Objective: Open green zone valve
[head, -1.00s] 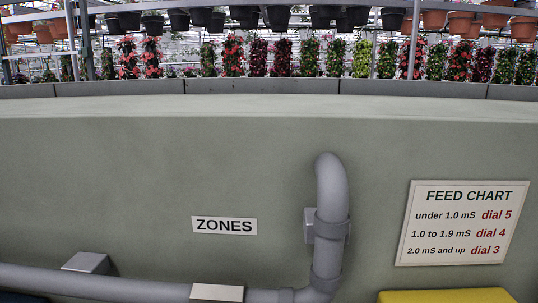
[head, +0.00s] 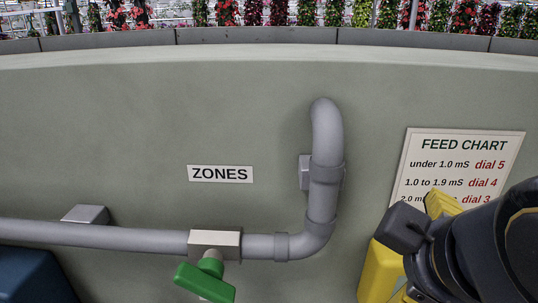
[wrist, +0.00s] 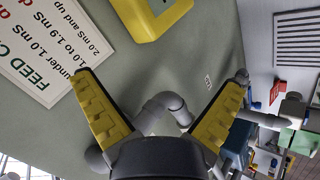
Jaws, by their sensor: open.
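The green valve handle (head: 205,281) shows in the head view at bottom, left of centre. It slants down to the right, in front of and below a grey valve block (head: 215,244) on the pipe. My gripper (head: 432,215) is at the lower right of the head view, well right of the handle, in front of the feed chart. In the wrist view my gripper (wrist: 161,75) has its two yellow-padded fingers spread wide with nothing held between them. The grey pipe elbow (wrist: 165,108) shows beyond the gap. I cannot make out the green handle surely in the wrist view.
The grey pipe (head: 95,234) runs along the wall and bends up. The feed chart (head: 455,165) and a yellow box (head: 380,272) are at right. A dark blue object (head: 35,278) is at lower left. The wall around the ZONES sign (head: 221,174) is clear.

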